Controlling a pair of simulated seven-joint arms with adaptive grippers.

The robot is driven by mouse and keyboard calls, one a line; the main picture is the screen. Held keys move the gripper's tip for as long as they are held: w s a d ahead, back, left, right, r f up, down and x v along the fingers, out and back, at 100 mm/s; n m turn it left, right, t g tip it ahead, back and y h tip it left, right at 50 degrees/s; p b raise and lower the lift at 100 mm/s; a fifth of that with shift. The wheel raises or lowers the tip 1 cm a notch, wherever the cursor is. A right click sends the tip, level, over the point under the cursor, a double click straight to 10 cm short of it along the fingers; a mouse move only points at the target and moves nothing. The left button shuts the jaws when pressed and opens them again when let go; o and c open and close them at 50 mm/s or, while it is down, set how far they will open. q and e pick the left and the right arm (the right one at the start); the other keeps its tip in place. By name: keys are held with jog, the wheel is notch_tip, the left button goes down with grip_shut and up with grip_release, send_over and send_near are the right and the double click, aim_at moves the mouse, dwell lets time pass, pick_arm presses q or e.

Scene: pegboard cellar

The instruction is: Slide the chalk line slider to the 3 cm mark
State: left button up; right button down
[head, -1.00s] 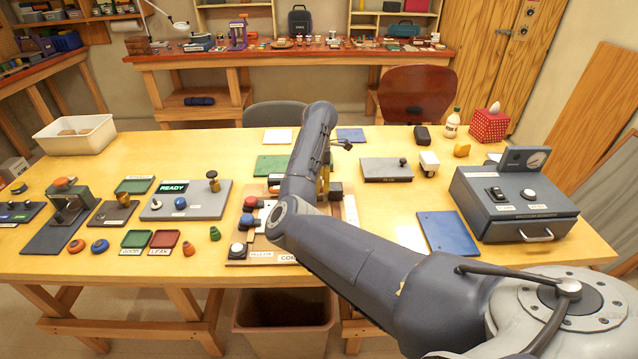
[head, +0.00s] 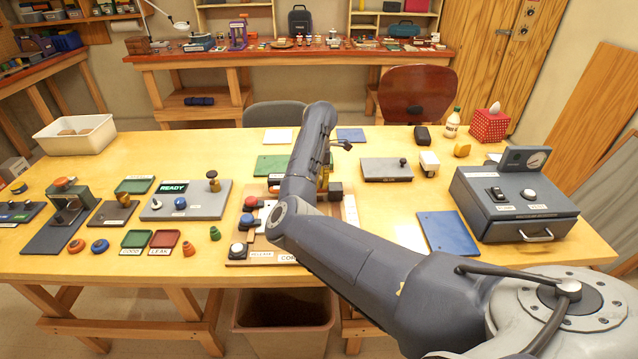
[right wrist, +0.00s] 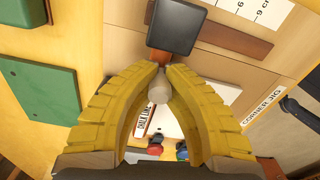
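The slider looks like a dark square block (right wrist: 175,27) on a red-brown rail (right wrist: 233,35) in the right wrist view. A white scale (right wrist: 262,10) with cm marks runs beside the rail; its 3 cm mark is not in sight. In the head view the dark block (head: 335,189) shows just right of my right gripper (head: 324,180), which is mostly hidden by my arm. In the right wrist view the yellow fingers of my right gripper (right wrist: 166,68) come together at the tips, close beside the block; contact is unclear. A pale round knob (right wrist: 158,91) shows in the gap between the fingers. My left gripper is out of view.
A corner jig label (right wrist: 262,107) and a green plate (right wrist: 38,103) flank the gripper in the right wrist view. Red and blue knobs (head: 247,219) stand on the left of the board. A grey plate (head: 387,171) and blue plate (head: 449,233) lie to the right, with clear table between.

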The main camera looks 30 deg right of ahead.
jog(key=shift+s+a, duration=0.4)
jog(key=shift+s, duration=0.25)
jog(key=shift+s+a, duration=0.35)
jog(key=shift+s, duration=0.35)
jog(key=shift+s+a, duration=0.4)
jog(key=shift+s, duration=0.25)
jog(key=c, duration=1.3)
grip_release()
jog(key=shift+o, duration=0.2)
notch_tip(320, 180, up, 12)
jog(key=shift+d, duration=0.1)
